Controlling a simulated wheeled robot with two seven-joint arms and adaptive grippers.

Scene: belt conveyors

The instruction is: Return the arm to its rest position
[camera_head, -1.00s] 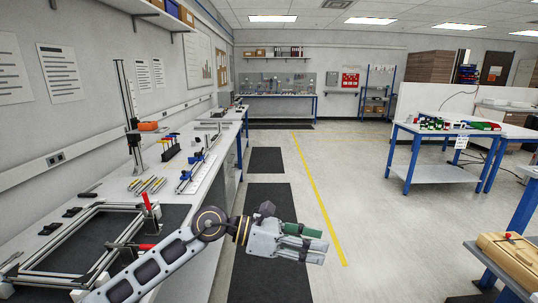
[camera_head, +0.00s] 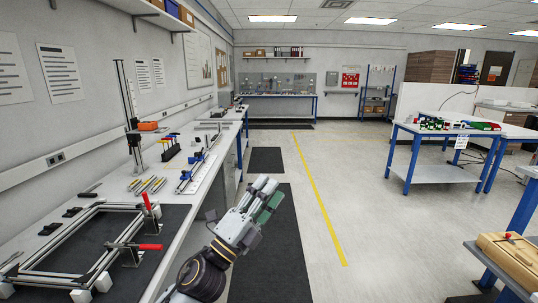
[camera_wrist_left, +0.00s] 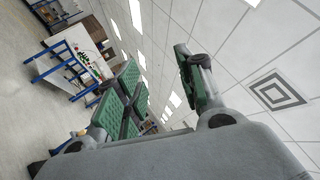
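My left gripper (camera_head: 267,192) is grey with green finger pads. In the head view it is raised above the floor beside the left workbench (camera_head: 188,205), fingers pointing up and away. In the left wrist view (camera_wrist_left: 157,68) its fingers stand apart with a gap between them, and no object is held. Ceiling and room show past the fingers there. My left forearm comes up from the bottom edge of the head view. My right gripper is not in any view.
An aluminium frame (camera_head: 40,268) with red-handled clamps lies on a dark mat on the bench. Blue-legged tables (camera_head: 440,174) stand at right. A tan case (camera_head: 512,258) sits lower right. The floor (camera_head: 350,215) between is open, with a yellow line (camera_head: 318,195).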

